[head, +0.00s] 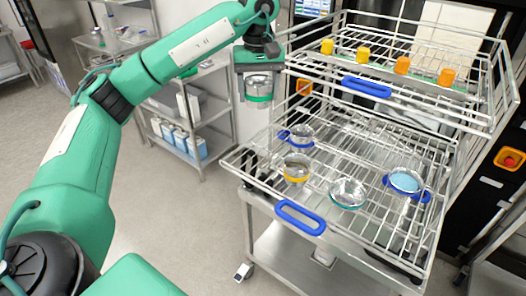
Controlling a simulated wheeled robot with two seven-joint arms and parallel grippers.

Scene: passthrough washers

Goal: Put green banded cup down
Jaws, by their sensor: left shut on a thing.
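The green banded cup (258,88) is a clear cup with a green band near its lower end. My left gripper (259,72) is shut on it and holds it in the air, to the left of the upper rack. Below and to the right is the lower wire rack (330,232). On it stand a yellow banded cup (296,168), a clear cup with a teal band (348,193), a blue banded cup (301,136) and a blue-rimmed cup with light blue inside (405,181). My right gripper is not in view.
An upper wire rack (420,100) holds several orange and yellow pieces (402,65). Blue handles (300,217) mark the rack fronts. A steel cart (290,255) carries the lower rack. Shelves (205,125) stand behind at the left. Open floor lies between my arm and the cart.

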